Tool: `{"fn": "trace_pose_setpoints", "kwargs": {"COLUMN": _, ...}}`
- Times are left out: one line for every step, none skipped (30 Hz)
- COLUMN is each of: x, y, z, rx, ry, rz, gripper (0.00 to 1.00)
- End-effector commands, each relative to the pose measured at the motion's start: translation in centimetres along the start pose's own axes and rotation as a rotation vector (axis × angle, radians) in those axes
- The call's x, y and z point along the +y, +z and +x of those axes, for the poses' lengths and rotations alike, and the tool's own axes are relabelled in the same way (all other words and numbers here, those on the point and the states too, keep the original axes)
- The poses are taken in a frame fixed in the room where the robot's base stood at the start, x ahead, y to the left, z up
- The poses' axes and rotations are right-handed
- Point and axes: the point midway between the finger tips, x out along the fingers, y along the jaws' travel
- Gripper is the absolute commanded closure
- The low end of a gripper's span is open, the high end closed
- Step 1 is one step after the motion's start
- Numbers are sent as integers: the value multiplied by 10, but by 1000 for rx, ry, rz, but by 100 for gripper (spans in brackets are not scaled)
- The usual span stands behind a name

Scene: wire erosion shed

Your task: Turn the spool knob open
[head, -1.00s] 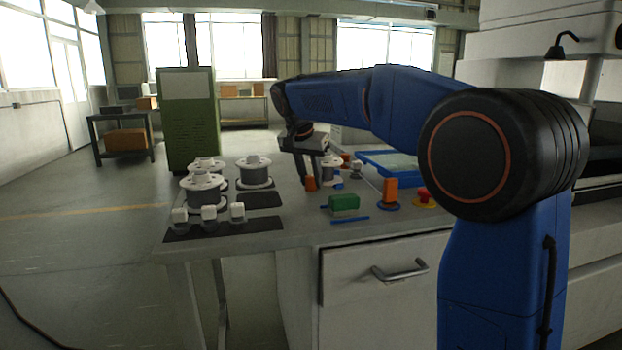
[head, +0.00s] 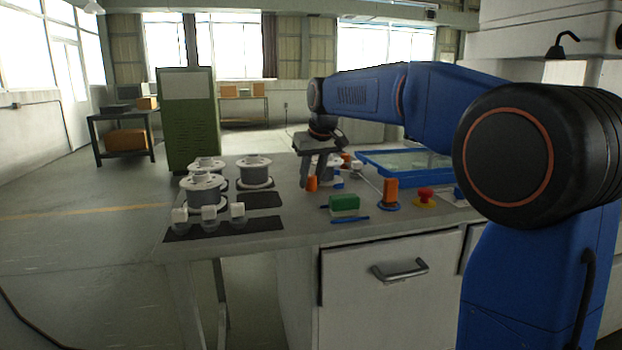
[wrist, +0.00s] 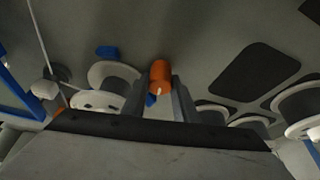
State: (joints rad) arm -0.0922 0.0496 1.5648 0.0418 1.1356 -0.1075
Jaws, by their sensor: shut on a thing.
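The orange knob (head: 312,184) stands at the left front of a grey-wound spool (head: 326,170) on the bench. My gripper (head: 311,180) reaches down from the right, with its fingers at the knob. In the wrist view the orange knob (wrist: 160,74) sits between the tips of my gripper (wrist: 166,86), which is shut on it. A small blue piece shows just below the knob there. The far side of the knob and its mounting are hidden by the fingers.
White-flanged spools (head: 254,172) stand on dark mats at the left, with several small clear-bodied, white-capped items in front. A green block (head: 344,203), another orange piece (head: 390,190) on a blue base, and a red button (head: 425,194) lie to the right. A blue tray (head: 375,172) is behind.

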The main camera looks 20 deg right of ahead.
Motion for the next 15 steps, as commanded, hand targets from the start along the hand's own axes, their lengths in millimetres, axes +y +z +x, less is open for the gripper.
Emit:
{"fn": "trace_pose_setpoints", "kwargs": {"x": 1, "y": 0, "z": 0, "rx": 0, "ry": -17, "rz": -38, "gripper": 96}}
{"fn": "trace_pose_setpoints", "kwargs": {"x": 1, "y": 0, "z": 0, "rx": -1, "ry": -28, "rz": -64, "gripper": 96}}
{"fn": "trace_pose_setpoints", "kwargs": {"x": 1, "y": 0, "z": 0, "rx": -1, "ry": -42, "rz": -100, "gripper": 96}}
{"fn": "trace_pose_setpoints", "kwargs": {"x": 1, "y": 0, "z": 0, "rx": -1, "ry": -53, "rz": -126, "gripper": 96}}
{"fn": "trace_pose_setpoints", "kwargs": {"x": 1, "y": 0, "z": 0, "rx": 0, "ry": -64, "rz": -151, "gripper": 96}}
{"fn": "trace_pose_setpoints", "kwargs": {"x": 1, "y": 0, "z": 0, "rx": 0, "ry": -77, "rz": -184, "gripper": 96}}
{"fn": "trace_pose_setpoints", "kwargs": {"x": 1, "y": 0, "z": 0, "rx": 0, "ry": -88, "rz": -209, "gripper": 96}}
{"fn": "trace_pose_setpoints", "kwargs": {"x": 1, "y": 0, "z": 0, "rx": -1, "ry": -98, "rz": -234, "gripper": 96}}
{"fn": "trace_pose_setpoints", "kwargs": {"x": 1, "y": 0, "z": 0, "rx": -1, "ry": -112, "rz": -265, "gripper": 96}}
{"fn": "trace_pose_setpoints", "kwargs": {"x": 1, "y": 0, "z": 0, "rx": -1, "ry": -121, "rz": -289, "gripper": 96}}
{"fn": "trace_pose_setpoints", "kwargs": {"x": 1, "y": 0, "z": 0, "rx": 0, "ry": -129, "rz": -311, "gripper": 96}}
{"fn": "trace_pose_setpoints", "kwargs": {"x": 1, "y": 0, "z": 0, "rx": 0, "ry": -141, "rz": -338, "gripper": 96}}
{"fn": "trace_pose_setpoints", "kwargs": {"x": 1, "y": 0, "z": 0, "rx": 0, "ry": -149, "rz": -359, "gripper": 96}}
{"fn": "trace_pose_setpoints", "kwargs": {"x": 1, "y": 0, "z": 0, "rx": -1, "ry": -157, "rz": -379, "gripper": 96}}
{"fn": "trace_pose_setpoints", "kwargs": {"x": 1, "y": 0, "z": 0, "rx": 0, "ry": -168, "rz": -403, "gripper": 96}}
